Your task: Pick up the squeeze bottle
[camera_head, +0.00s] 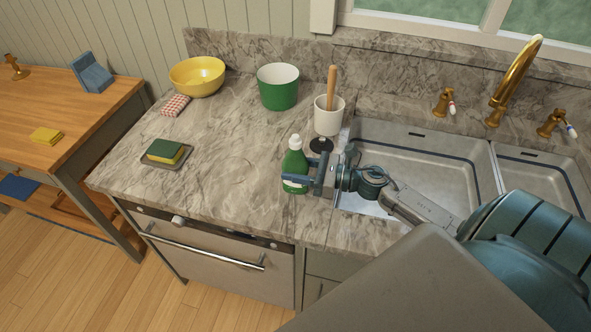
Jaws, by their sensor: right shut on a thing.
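The squeeze bottle (295,160) is green with a white cap. It stands upright on the marble counter, just left of the sink. My right gripper (299,181) reaches in from the right and is shut on the lower part of the bottle. Its fingers hide part of the bottle's side. I cannot tell whether the bottle's base touches the counter. My left gripper is not in view.
The sink (415,160) with a gold faucet (513,80) is at the right. A green pot (278,87), a white crock (328,116), a yellow bowl (197,77) and a sponge dish (166,154) stand on the counter.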

